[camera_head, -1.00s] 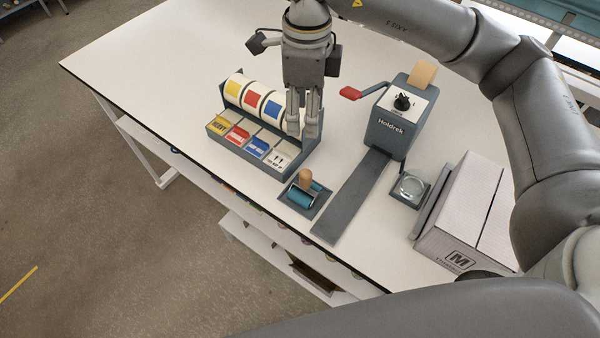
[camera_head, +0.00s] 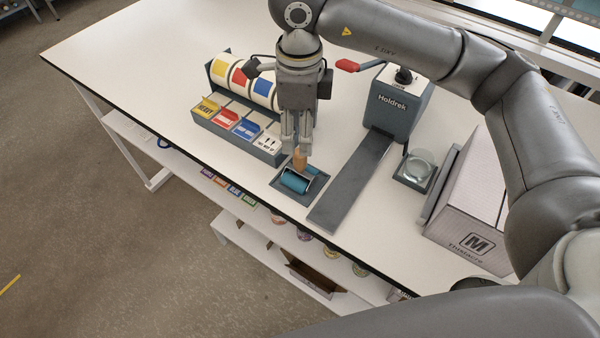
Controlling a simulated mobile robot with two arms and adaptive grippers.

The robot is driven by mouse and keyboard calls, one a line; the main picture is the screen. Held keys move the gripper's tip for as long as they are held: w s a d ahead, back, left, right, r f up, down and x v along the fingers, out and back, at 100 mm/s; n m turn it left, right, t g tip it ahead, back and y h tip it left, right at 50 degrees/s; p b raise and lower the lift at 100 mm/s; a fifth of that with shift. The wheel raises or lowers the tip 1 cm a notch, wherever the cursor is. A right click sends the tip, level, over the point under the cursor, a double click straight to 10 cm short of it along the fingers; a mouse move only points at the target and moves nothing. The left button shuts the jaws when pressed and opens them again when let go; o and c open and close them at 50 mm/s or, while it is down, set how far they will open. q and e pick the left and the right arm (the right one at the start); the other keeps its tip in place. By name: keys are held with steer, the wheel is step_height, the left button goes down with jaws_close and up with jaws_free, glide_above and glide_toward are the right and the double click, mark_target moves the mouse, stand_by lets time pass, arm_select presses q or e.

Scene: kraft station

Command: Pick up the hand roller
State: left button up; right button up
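The hand roller (camera_head: 296,181) has a blue roller and an upright wooden handle (camera_head: 300,159). It sits in a dark grey tray (camera_head: 312,190) near the table's front edge. My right gripper (camera_head: 296,150) points down directly over the roller, with its fingertips at the top of the handle. Its two fingers look apart, as in the earlier frame. I cannot tell whether they touch the handle, whose top is partly hidden by them. My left gripper is not in view.
A label-roll dispenser (camera_head: 208,120) stands close left of my gripper. A grey tape machine (camera_head: 395,112) with a long dark plate (camera_head: 350,182) is to the right. Beyond it are a glass dish (camera_head: 419,163) and a cardboard box (camera_head: 465,215). The table's left part is clear.

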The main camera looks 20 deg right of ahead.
mark_target(299, 159)
step_height(299, 159, down, 3)
steer(key=shift+f+p, duration=0.2)
steer(key=shift+p, duration=0.2)
steer(key=shift+f+p, duration=0.4)
steer(key=shift+f, duration=0.05)
step_height(299, 159, down, 4)
steer(key=shift+f+p, duration=0.15)
steer(key=shift+p, duration=0.85)
steer(key=shift+f, duration=0.15)
jaws_close()
